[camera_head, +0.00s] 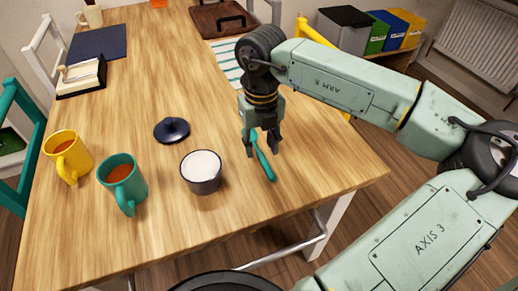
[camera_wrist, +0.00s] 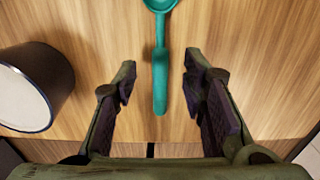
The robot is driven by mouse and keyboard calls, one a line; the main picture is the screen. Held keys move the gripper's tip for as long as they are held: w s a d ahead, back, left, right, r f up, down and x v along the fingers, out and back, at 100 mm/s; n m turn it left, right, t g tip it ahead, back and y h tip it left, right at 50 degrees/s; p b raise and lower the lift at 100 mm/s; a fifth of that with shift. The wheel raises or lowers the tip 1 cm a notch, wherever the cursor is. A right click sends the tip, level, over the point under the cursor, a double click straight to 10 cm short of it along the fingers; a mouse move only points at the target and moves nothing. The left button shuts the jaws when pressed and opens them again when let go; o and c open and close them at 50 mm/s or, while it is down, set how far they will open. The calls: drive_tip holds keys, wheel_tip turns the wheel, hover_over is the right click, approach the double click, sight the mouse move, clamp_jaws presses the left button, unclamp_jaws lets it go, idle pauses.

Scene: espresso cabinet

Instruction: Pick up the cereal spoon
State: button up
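The cereal spoon is teal; its handle (camera_head: 264,163) lies on the wooden table near the front right part in the head view. In the wrist view the spoon (camera_wrist: 160,80) lies with its bowl at the top edge and its handle pointing down. My gripper (camera_head: 262,149) is above the spoon, its fingers pointing down. In the wrist view my gripper (camera_wrist: 158,80) is open, with one finger on each side of the handle. A gap shows between each finger and the handle, so nothing is held. In the head view the gripper hides part of the spoon.
A dark bowl or cup with white contents (camera_head: 202,171) stands left of the spoon. A dark lid (camera_head: 171,130), a teal mug (camera_head: 122,182) and a yellow mug (camera_head: 69,155) are farther left. A striped cloth (camera_head: 226,66) lies behind. The table's right edge is close by.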

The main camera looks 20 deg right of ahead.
sight(259, 152)
drive_tip(key=shift+f, duration=1.2)
drive_tip(key=shift+c, duration=0.5)
clamp_jaws()
